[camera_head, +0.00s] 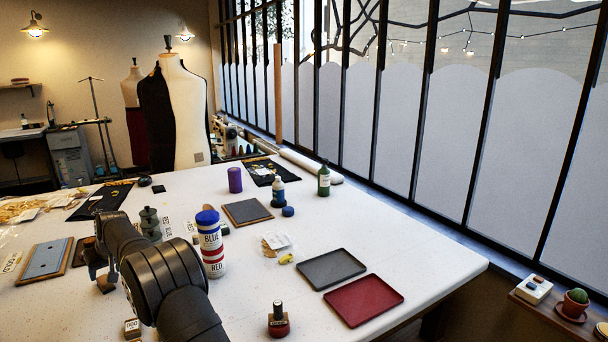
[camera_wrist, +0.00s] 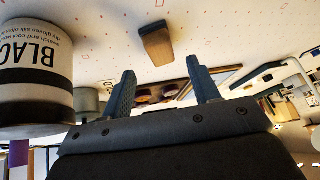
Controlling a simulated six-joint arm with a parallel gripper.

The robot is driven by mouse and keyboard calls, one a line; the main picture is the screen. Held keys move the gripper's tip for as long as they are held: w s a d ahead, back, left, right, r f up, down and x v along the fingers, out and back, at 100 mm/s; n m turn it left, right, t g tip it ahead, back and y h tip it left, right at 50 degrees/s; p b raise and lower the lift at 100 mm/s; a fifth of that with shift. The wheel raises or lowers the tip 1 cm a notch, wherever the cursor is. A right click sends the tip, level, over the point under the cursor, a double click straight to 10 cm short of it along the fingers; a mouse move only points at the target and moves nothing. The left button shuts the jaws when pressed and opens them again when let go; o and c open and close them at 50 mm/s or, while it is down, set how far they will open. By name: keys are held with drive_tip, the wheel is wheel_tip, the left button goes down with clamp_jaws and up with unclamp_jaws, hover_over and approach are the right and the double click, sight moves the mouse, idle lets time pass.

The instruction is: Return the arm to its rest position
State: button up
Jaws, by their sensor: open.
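My gripper (camera_wrist: 163,88) is open in the wrist view, its two dark fingers wide apart with nothing held between them. Beyond the fingers is a small brown block (camera_wrist: 156,45), apart from them. A white can with black bands and partly visible lettering "BLAC" (camera_wrist: 35,62) stands close on the left of that view. In the head view my black arm bends over the front left of the white table (camera_head: 425,250). The arm hides part of the table, and the fingers are hard to make out there.
Cans marked BLUE (camera_head: 209,238) and RED (camera_head: 213,262) are stacked beside my arm. A grey tray (camera_head: 331,269) and a red tray (camera_head: 363,299) lie to the right. A blue-grey plate (camera_head: 45,259) lies left.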

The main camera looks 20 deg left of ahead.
drive_tip(key=w+v, duration=0.1)
drive_tip(key=v, duration=0.7)
drive_tip(key=x, duration=0.8)
drive_tip(key=s+x, duration=0.1)
drive_tip(key=x, duration=0.3)
drive_tip(key=shift+a+f, duration=0.2)
drive_tip(key=shift+f, duration=0.15)
wheel_tip(320, 180, up, 11)
drive_tip(key=shift+s+m+t+h, duration=0.6)
drive_tip(key=shift+s+m+t, duration=0.8)
drive_tip(key=shift+s+m, duration=1.95)
drive_tip(key=shift+n, duration=0.35)
drive_tip(key=s+a+f, duration=0.4)
drive_tip(key=s+a, duration=0.1)
drive_tip(key=s+a+f, duration=0.2)
drive_tip(key=a, duration=0.1)
drive_tip(key=shift+s+a+f, duration=0.1)
drive_tip(key=shift+s+f, duration=0.2)
drive_tip(key=shift+f, duration=0.05)
approach(105, 279)
drive_tip(key=s+a+r, duration=0.3)
drive_tip(key=shift+w+a+n+g, duration=0.15)
drive_tip(key=shift+w+n+g, duration=0.35)
drive_tip(key=shift+w+n, duration=0.35)
drive_tip(key=shift+s, duration=0.1)
